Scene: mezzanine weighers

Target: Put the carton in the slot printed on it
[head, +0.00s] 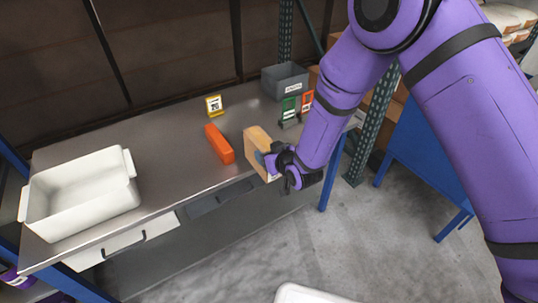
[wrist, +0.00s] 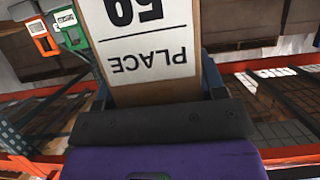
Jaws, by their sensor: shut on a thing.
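The carton (head: 257,141) is a tan box held upright at the front edge of the steel bench, right of an orange block. My gripper (head: 272,161) is shut on it from the front right. Whether its base touches the bench, I cannot tell. In the wrist view the carton (wrist: 150,97) sits between the fingers (wrist: 155,85). Its white label (wrist: 145,45) reads PLACE upside down, with a large number cut off by the top edge. A yellow-framed number sign (head: 214,105) stands at the back of the bench; its number is too small to read surely.
An orange block (head: 219,144) lies left of the carton. A white tote (head: 130,200) is at the bench's left end. A grey labelled bin (head: 285,82) stands at the back right, beside green (head: 289,109) and orange (head: 307,100) tag holders. Bare bench (head: 165,140) lies between tote and block.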

